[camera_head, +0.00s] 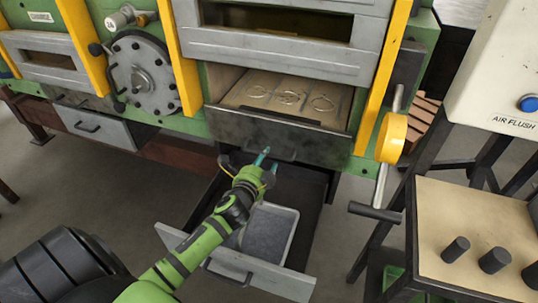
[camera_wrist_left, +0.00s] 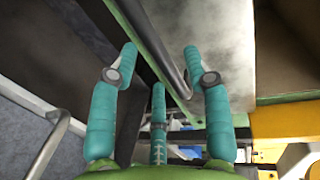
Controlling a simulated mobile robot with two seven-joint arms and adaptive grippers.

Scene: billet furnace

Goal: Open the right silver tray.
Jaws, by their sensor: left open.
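The right silver tray (camera_head: 247,274) is a drawer below the furnace and is pulled well out. Its grey front, with a bar handle (camera_head: 228,272), faces me, and a shallow light-rimmed pan lies inside. My left gripper (camera_head: 267,159) is above the drawer's rear part, under the furnace's dark front panel (camera_head: 300,143). In the left wrist view its teal fingers (camera_wrist_left: 161,62) are spread, with a dark bar (camera_wrist_left: 167,52) passing between them in the picture; I cannot tell if they touch it. The arm hides part of the drawer. My right gripper is out of view.
A shut silver tray (camera_head: 95,128) sits further left. The furnace chamber (camera_head: 285,92) above shows several ring marks. A yellow-wheeled lever (camera_head: 392,138) hangs to the right. A side table (camera_head: 480,225) with dark cylinders stands at the right.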

